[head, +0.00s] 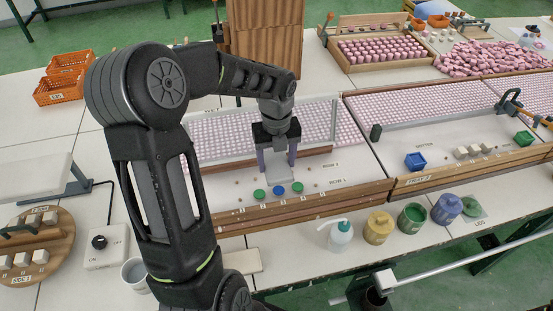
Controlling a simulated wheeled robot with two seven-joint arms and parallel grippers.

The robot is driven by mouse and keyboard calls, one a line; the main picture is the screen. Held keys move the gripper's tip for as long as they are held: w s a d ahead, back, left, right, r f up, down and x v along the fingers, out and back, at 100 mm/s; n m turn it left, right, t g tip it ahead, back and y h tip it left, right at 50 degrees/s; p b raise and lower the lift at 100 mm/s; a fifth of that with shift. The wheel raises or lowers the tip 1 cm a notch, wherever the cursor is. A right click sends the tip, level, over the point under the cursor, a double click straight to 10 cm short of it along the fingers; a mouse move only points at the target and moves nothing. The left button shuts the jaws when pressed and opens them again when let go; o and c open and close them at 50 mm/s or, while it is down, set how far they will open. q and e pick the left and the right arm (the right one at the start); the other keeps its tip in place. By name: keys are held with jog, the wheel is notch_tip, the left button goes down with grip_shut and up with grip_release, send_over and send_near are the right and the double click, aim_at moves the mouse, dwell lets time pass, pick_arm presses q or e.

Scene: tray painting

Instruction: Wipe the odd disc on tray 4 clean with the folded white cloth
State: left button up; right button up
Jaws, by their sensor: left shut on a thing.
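My left gripper (277,166) reaches down over the near part of the left-hand tray (320,203). It is shut on a pale, flat thing, which looks like the folded white cloth (281,178); the fingers partly hide it. Just in front of it, in a row on the tray, lie a green disc (259,194), a blue disc (279,190) and another green disc (297,187). The blue one differs in colour from its neighbours. The cloth appears behind the blue disc; I cannot tell whether they touch. My right gripper is not in view.
A switch box (106,247) is at left.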

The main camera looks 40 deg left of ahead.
pick_arm(q)
jog(key=shift+f+b, duration=2.1)
jog(key=shift+f, duration=0.4)
jog(key=shift+f, duration=0.3)
jog(key=shift+s+d, duration=0.1)
